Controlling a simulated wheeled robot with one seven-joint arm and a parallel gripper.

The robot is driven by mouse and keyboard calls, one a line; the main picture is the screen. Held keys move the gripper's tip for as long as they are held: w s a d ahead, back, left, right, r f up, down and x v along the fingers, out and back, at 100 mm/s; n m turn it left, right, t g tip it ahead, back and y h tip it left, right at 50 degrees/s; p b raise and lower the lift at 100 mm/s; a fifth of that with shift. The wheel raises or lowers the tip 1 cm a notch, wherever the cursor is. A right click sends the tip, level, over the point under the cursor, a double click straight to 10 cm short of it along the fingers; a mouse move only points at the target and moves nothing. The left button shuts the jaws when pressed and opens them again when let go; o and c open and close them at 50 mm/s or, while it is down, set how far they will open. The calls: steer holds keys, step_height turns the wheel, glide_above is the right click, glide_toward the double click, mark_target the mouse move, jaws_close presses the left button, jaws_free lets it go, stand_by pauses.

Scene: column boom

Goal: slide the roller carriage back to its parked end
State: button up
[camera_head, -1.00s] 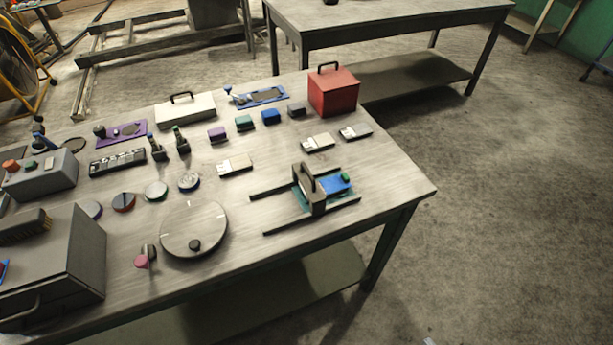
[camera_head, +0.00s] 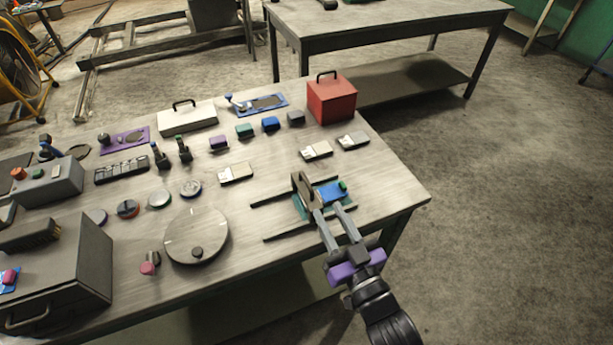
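The roller carriage (camera_head: 302,186) has an upright grey-brown handle plate and a teal base. It sits between two dark parallel rails (camera_head: 285,235), toward their right part, with bare rail to its left. A blue block (camera_head: 330,191) with a green knob is just right of the handle. My gripper (camera_head: 326,208) reaches in from the lower right, its purple body beyond the table's front edge. Its two grey fingers are apart, with tips close to the handle and blue block. I cannot tell whether they touch. The fingers hide part of the base and the front rail.
A round grey disc (camera_head: 196,235) with a black knob lies left of the rails. Light blocks (camera_head: 236,172) lie behind them, and a red box (camera_head: 332,98) stands at the back right. A large grey box (camera_head: 70,265) stands at the left. The table's right corner is clear.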

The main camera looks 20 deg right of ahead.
mark_target(310, 187)
steer(key=shift+m+g, duration=0.5)
steer(key=shift+m, duration=0.2)
steer(key=w+f, duration=0.1)
steer(key=w, duration=0.1)
steer(key=w+f, duration=0.3)
steer(key=w, duration=0.2)
steer(key=shift+d+f, duration=0.2)
steer(key=shift+f, duration=0.05)
steer(key=shift+w, duration=0.15)
steer(key=shift+w+m, duration=0.3)
steer(key=w, duration=0.6)
steer(key=shift+w, duration=0.4)
jaws_close()
